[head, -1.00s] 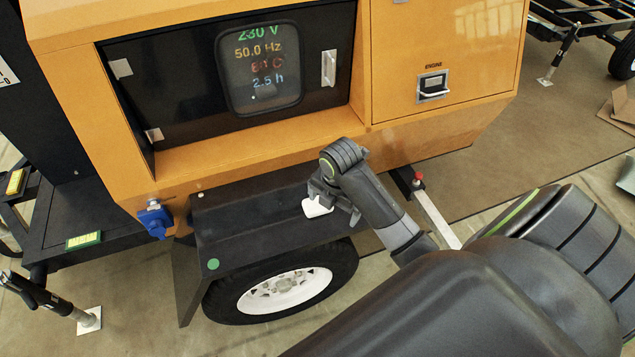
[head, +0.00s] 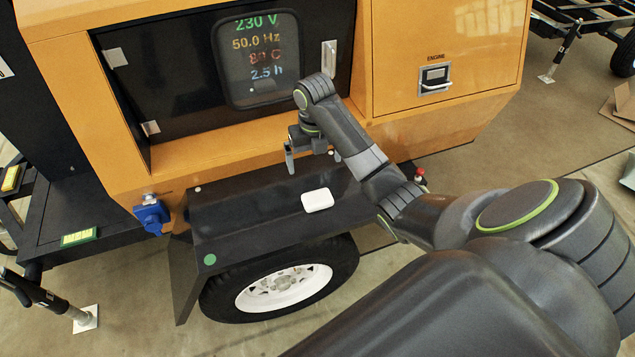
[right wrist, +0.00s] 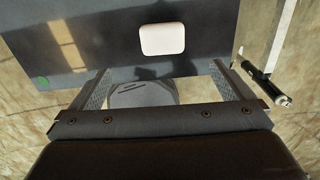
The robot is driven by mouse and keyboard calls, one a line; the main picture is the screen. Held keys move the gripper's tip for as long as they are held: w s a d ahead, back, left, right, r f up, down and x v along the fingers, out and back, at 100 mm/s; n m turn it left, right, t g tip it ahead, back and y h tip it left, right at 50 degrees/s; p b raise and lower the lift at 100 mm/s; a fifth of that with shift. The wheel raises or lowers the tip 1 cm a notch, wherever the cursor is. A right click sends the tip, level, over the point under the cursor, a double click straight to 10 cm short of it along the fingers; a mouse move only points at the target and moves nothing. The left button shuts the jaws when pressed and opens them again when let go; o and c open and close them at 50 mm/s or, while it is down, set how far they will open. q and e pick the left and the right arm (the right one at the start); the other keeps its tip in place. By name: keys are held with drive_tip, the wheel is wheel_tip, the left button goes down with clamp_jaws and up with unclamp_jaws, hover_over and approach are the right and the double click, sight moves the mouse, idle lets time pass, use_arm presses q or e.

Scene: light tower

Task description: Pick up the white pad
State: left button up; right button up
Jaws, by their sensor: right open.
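The white pad (head: 317,200) is a small rounded block lying flat on the black fender (head: 240,228) over the wheel, near the fender's front edge. My right gripper (head: 312,160) is open and empty, raised above the fender behind the pad, in front of the yellow housing. In the right wrist view the pad (right wrist: 162,39) lies beyond the two spread fingers (right wrist: 160,72), near the top, and nothing touches it. My left gripper is not in view.
The yellow housing with its dark display panel (head: 258,62) stands close behind my right gripper. A blue socket (head: 151,216) is at the fender's left end. A red-topped post (head: 420,176) stands to the right. The fender around the pad is clear.

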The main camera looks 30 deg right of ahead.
drive_tip(key=b, duration=0.7)
hover_over(317, 196)
drive_tip(key=f, duration=0.9)
drive_tip(key=shift+w+a+f, duration=0.15)
drive_tip(key=shift+w, duration=0.1)
drive_tip(key=shift+s+f, duration=0.15)
drive_tip(key=shift+f, duration=2.55)
drive_tip(key=shift+c, duration=0.4)
drive_tip(key=c, duration=0.9)
drive_tip(key=r, duration=0.3)
drive_tip(key=r+p, duration=0.1)
drive_tip(key=r, duration=0.2)
drive_tip(key=shift+d+r, duration=0.2)
drive_tip(key=shift+r, duration=0.1)
drive_tip(key=shift+c, duration=0.2)
wheel_tip(317, 196, up, 3)
drive_tip(key=shift+f+p, duration=0.15)
drive_tip(key=shift+p, duration=0.65)
drive_tip(key=shift+r+p, duration=0.45)
